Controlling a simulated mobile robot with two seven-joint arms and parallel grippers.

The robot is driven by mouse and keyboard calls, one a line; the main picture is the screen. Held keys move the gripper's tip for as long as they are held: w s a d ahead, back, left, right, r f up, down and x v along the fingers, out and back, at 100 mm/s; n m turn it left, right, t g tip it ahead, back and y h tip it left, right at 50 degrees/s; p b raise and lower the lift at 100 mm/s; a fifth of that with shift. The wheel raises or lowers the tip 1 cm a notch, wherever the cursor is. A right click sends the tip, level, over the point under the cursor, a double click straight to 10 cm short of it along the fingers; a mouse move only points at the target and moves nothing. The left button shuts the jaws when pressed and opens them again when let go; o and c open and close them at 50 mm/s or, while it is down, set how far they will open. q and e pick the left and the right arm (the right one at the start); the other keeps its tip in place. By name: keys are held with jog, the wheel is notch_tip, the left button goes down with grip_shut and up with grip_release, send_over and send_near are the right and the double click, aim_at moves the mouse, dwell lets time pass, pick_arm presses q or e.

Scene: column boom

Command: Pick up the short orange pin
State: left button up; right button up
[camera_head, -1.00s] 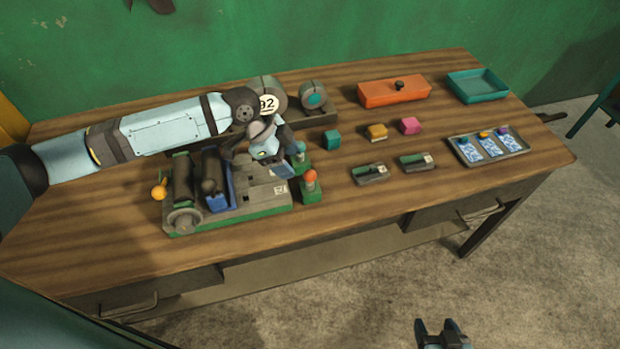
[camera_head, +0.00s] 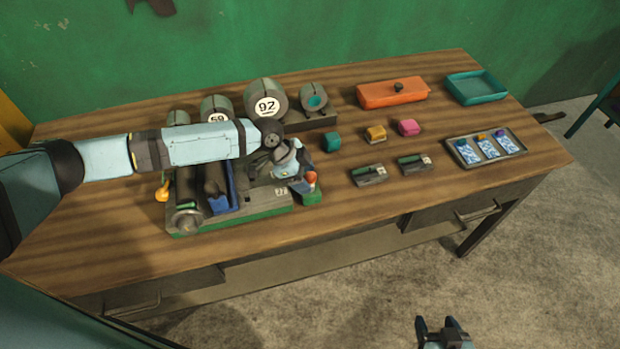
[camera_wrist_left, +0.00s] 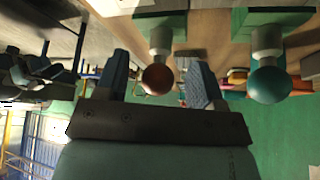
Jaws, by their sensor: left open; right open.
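The short orange pin (camera_head: 311,177) stands upright at the right end of the green-based fixture, its round orange head up on a green block. My left gripper (camera_head: 303,183) is open right beside it. In the left wrist view the orange head (camera_wrist_left: 158,79) appears between the two spread fingers of my left gripper (camera_wrist_left: 160,85); I cannot tell whether they touch it. A teal-headed pin (camera_wrist_left: 270,85) shows to the right of the fingers there; in the head view my gripper hides most of it. My right gripper (camera_head: 442,328) is open and empty, low in front of the table.
The fixture (camera_head: 250,212) carries dark rollers and a blue part left of the pin. Numbered grey rollers (camera_head: 266,97) stand behind. Small blocks (camera_head: 375,134), dark trays (camera_head: 370,174), an orange box (camera_head: 393,93) and a card tray (camera_head: 486,149) lie to the right. The front wood is clear.

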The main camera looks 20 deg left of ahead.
aim_at(311, 182)
pick_arm(q)
jog(key=shift+x, duration=1.55)
jog(key=shift+r, duration=0.1)
jog(key=c, duration=1)
jog(key=shift+o, duration=0.2)
jog(key=shift+r, duration=0.1)
jog(key=shift+r, duration=0.15)
notch_tip(311, 182, up, 20)
jog(key=b, duration=0.2)
jog(key=shift+f, duration=0.2)
